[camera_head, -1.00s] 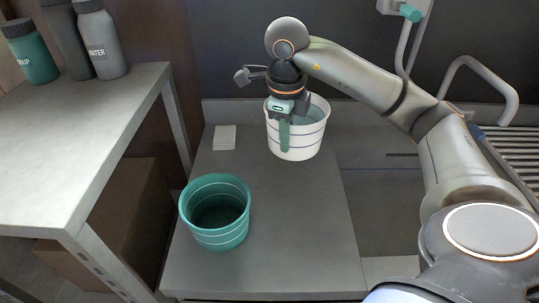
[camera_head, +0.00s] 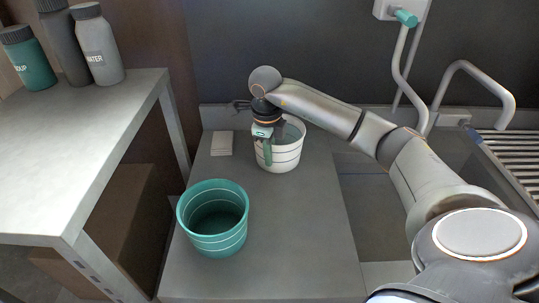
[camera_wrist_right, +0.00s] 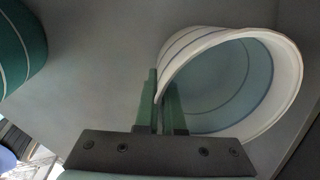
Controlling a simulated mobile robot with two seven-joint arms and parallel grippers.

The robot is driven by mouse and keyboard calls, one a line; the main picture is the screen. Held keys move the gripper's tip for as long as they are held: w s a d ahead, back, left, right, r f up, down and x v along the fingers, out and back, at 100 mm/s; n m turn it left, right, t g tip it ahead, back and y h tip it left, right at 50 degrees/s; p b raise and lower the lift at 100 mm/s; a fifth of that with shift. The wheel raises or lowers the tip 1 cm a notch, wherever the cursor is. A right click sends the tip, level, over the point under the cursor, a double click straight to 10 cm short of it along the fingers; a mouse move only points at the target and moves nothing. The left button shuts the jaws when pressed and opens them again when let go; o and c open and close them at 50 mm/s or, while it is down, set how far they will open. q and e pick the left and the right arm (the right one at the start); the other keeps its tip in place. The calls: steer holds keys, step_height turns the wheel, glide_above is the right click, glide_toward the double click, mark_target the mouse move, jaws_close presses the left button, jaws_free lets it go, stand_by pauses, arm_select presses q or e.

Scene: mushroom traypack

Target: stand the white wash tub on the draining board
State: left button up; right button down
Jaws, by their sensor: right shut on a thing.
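The white wash tub (camera_head: 287,158) has thin dark bands and a pale blue inside. It is upright at the back of the grey counter, left of the sink, in the head view. My right gripper (camera_head: 267,156) is shut on the left side of its rim, one finger outside the wall. The wrist view shows the gripper (camera_wrist_right: 162,108) with its green fingers across the rim of the tub (camera_wrist_right: 283,92). I cannot tell whether the tub's base touches the counter. The draining board (camera_head: 512,152) is the ridged metal surface at the far right. My left gripper is out of view.
A green tub (camera_head: 213,240) stands at the counter's front left. A small white stack (camera_head: 222,144) lies at the back left. The sink (camera_head: 375,190) and a curved grey tap (camera_head: 487,72) lie between counter and draining board. A shelf with bottles (camera_head: 100,45) stands left.

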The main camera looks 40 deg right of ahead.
steer(key=shift+w+f, duration=0.1)
steer(key=c, duration=1.5)
jaws_free()
steer(key=shift+f, duration=0.15)
steer(key=o, duration=0.5)
steer(key=shift+c, duration=0.2)
step_height(320, 180, up, 12)
steer(key=a, duration=0.1)
steer(key=shift+s+p, duration=0.35)
steer(key=shift+p, duration=0.1)
